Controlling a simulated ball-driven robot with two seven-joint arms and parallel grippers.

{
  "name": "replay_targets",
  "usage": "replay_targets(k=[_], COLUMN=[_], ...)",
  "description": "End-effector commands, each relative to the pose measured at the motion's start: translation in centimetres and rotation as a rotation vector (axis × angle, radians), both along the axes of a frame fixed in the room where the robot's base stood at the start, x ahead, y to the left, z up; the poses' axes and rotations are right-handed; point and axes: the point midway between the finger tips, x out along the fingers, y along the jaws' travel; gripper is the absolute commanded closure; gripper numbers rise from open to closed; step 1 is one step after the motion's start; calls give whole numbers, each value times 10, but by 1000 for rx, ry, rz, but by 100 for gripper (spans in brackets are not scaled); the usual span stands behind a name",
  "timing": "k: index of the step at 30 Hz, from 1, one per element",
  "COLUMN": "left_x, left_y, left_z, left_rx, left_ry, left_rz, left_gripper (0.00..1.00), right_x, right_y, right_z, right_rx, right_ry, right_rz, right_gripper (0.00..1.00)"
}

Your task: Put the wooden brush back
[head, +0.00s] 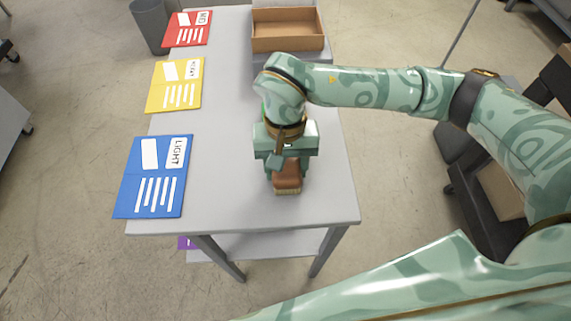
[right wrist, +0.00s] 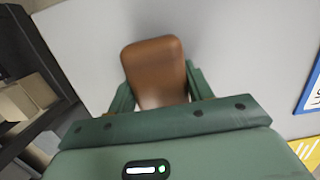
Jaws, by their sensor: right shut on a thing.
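The wooden brush (head: 287,180) is a brown block with pale bristles along its lower edge. It is at the near right part of the grey table (head: 230,205). My right gripper (head: 287,168) is shut on it from above. In the right wrist view the brush's brown top (right wrist: 155,68) shows between the two green fingers of my right gripper (right wrist: 158,95). I cannot tell whether the bristles touch the tabletop. My left gripper is not in view.
Blue (head: 153,177), yellow (head: 175,85) and red (head: 188,28) cards lie along the table's left edge. An open cardboard box (head: 287,45) stands at the far end. A grey bin (head: 150,25) is beyond the far left corner. The tabletop's middle is clear.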

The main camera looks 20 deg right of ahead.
Motion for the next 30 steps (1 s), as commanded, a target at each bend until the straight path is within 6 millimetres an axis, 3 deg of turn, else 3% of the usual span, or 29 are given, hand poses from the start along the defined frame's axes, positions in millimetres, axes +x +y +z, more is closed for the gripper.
replay_targets(k=[6, 7, 9, 20, 30], left_x=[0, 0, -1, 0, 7], left_y=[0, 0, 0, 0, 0], left_z=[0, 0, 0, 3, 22], left_rx=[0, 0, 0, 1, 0], left_ry=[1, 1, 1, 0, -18], left_rz=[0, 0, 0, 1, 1], left_gripper=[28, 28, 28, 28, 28], right_x=[0, 0, 0, 1, 12], right_y=[0, 0, 0, 0, -4], right_z=[-1, -1, -1, 7, 82], right_rx=[-1, -1, -1, 0, -1], right_ry=[0, 0, 0, -3, -8], right_rz=[0, -1, -1, 0, -1], right_gripper=[71, 44, 28, 28, 28])
